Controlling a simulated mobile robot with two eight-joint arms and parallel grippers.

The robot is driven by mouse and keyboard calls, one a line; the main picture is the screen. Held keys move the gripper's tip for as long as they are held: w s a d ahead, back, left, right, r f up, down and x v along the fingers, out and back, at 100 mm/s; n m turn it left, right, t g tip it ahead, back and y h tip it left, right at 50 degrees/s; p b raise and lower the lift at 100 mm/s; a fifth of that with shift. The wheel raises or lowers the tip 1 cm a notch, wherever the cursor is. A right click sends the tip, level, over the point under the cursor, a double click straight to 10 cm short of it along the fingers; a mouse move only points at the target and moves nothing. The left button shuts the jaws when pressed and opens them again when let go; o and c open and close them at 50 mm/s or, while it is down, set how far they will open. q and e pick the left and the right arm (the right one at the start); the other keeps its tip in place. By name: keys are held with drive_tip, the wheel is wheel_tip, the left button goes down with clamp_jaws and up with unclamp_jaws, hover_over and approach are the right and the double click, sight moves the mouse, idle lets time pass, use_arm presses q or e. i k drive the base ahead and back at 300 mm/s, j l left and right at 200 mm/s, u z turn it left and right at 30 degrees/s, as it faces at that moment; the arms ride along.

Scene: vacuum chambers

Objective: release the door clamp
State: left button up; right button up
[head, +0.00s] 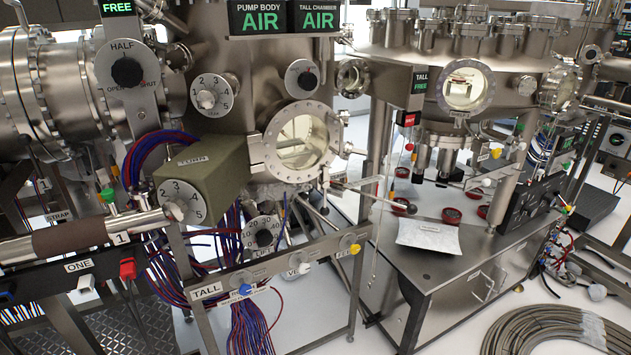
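A round bolted port with a glass window (303,141) is on the front of the steel chamber in the middle; it looks like a door and appears closed. A small pale knob on a short stem (351,149) stands out at its right edge and may be the door clamp; I cannot tell whether it is tight. A small bracket (256,146) is at the port's left edge. No label names the clamp. Neither of my grippers is in the head view.
An olive box marked TURB (205,180) juts out lower left of the port. A rail marked TALL (225,290) with coloured valve knobs crosses below. A steel bench (440,260) holds a pale packet (428,235) and red-rimmed cups. Coiled hoses (555,330) lie lower right.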

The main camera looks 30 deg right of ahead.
sight(325, 210)
drive_tip(key=l+z, duration=0.15)
drive_tip(key=z, duration=1.1)
